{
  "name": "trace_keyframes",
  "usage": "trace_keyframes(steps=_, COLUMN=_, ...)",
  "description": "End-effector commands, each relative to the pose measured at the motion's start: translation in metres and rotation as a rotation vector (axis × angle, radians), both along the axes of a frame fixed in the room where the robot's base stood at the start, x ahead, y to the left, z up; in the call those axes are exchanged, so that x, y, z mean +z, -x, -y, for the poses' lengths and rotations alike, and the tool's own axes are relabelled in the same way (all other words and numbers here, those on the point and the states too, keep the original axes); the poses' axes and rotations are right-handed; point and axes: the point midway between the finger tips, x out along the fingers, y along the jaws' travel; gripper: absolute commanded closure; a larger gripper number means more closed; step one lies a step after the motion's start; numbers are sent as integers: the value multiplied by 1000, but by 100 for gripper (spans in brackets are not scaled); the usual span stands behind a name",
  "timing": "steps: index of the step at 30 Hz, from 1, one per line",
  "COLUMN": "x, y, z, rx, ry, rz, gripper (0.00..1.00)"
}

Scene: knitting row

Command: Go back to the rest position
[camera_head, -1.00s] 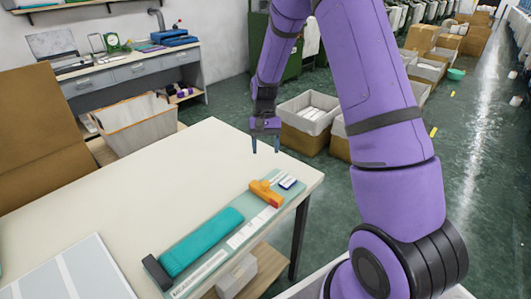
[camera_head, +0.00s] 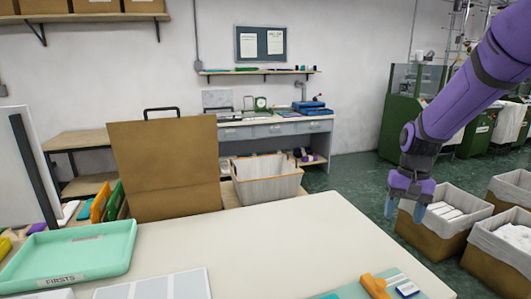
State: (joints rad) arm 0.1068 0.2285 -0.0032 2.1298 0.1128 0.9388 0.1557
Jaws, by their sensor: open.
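My gripper (camera_head: 405,208) hangs at the right of the head view at the end of my purple arm. Its two blue-grey fingers point down, apart, with nothing between them. It is beyond the right edge of the cream table (camera_head: 290,235), in front of a bin of white items. An orange tool (camera_head: 375,286) lies on a teal mat (camera_head: 352,292) at the table's near right; the bottom of the picture cuts both off.
A mint tray marked FIRSTS (camera_head: 80,256) stands on the table at left. A brown board (camera_head: 165,168) and a cloth-lined basket (camera_head: 266,180) are behind the table. Bins (camera_head: 440,238) stand on the floor at right. The table's middle is clear.

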Motion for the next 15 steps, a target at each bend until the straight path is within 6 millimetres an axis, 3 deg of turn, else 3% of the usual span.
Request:
trace_keyframes(steps=1, x=16, y=8, z=-3, rx=15, ry=5, rz=32, gripper=40)
trace_keyframes(steps=6, x=57, y=38, z=-10, rx=64, ry=25, rz=121, gripper=40)
trace_keyframes(steps=15, x=113, y=99, z=-21, rx=147, ry=62, rz=279, gripper=40)
